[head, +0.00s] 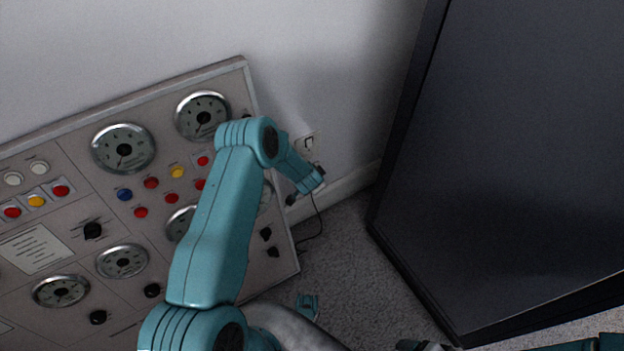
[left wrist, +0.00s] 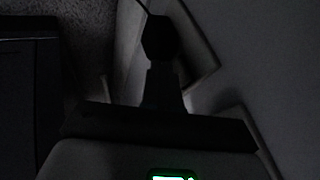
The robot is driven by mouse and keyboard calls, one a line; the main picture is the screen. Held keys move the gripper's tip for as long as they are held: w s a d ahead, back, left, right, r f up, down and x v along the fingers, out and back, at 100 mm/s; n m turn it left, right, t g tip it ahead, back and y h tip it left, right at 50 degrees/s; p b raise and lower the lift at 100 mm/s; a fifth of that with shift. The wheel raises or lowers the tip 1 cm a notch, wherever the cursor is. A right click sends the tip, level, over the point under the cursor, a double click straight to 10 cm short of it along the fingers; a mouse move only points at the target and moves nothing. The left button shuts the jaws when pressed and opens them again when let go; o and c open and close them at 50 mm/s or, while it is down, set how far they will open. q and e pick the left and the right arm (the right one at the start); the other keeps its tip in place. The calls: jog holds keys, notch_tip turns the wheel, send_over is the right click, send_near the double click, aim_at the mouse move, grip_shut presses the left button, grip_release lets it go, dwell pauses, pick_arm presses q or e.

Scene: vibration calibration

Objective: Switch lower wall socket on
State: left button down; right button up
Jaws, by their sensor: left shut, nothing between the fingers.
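A white wall socket (head: 308,143) with a dark-edged switch area is on the wall to the right of the control panel. Its lower part is hidden behind my left arm, and I cannot make out a separate lower socket or its switch position. My left gripper (head: 318,176) is just below the visible socket, close to the wall; contact cannot be told.
The control panel (head: 70,208), with dials, buttons and knobs, leans at the left. A large dark cabinet or screen (head: 510,150) stands at the right. A thin black cable (head: 318,215) hangs below the socket. Grey carpet (head: 355,260) lies between.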

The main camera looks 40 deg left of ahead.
pick_arm(q)
jog(key=shift+w+a, duration=0.2)
jog(key=shift+a, duration=0.15)
jog(key=shift+w+a+f, duration=0.1)
jog(key=shift+a+f, duration=0.05)
jog(key=shift+a, duration=0.1)
jog(key=shift+p, duration=0.3)
